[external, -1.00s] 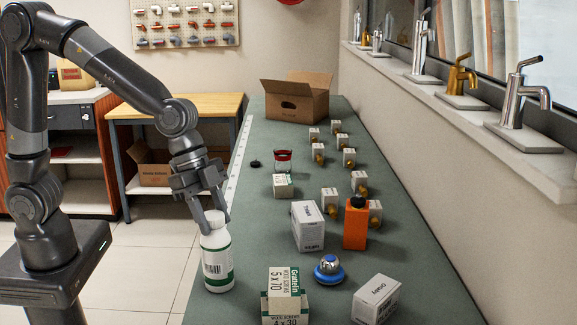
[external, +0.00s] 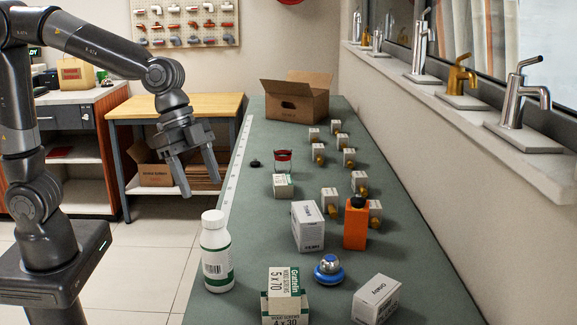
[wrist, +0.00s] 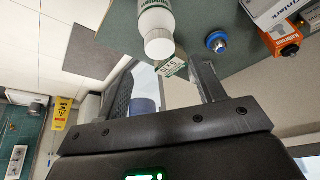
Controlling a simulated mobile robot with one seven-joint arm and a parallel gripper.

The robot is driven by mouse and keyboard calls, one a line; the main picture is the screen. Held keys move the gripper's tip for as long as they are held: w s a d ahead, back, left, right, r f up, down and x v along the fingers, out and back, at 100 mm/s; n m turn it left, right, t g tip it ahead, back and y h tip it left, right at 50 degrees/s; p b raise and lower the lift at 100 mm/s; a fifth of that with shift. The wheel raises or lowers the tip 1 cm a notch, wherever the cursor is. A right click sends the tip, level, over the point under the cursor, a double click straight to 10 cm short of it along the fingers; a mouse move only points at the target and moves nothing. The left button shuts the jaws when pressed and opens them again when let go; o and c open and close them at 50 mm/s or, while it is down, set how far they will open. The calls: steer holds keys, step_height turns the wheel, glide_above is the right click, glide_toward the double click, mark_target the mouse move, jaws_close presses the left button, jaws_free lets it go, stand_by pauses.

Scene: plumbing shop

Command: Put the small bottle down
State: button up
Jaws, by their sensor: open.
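The small bottle (external: 216,252) is white with a green and white label and a white cap. It stands upright on the green counter (external: 262,250), near its left edge. In the wrist view the bottle (wrist: 157,28) shows at the top, beyond the fingers and apart from them. My gripper (external: 202,192) is open and empty, above and a little to the left of the bottle in the external view.
Right of the bottle stand stacked screw boxes (external: 284,282), a blue and silver round object (external: 328,269), a white box (external: 307,226) and an orange container (external: 356,225). A cardboard box (external: 297,98) stands at the far end. The counter's left edge is close to the bottle.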

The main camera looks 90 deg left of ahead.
steer(key=s+a+n+y, duration=0.1)
steer(key=s+a+n, duration=0.1)
steer(key=s+a, duration=0.2)
steer(key=s+a+n+t+y, duration=0.1)
steer(key=s+a, duration=0.3)
steer(key=s, duration=0.7)
steer(key=s+a+r+n, duration=0.1)
steer(key=s+a+n, duration=0.3)
steer(key=s, duration=0.3)
steer(key=shift+s+t+y, duration=0.2)
steer(key=shift+t+y, duration=0.2)
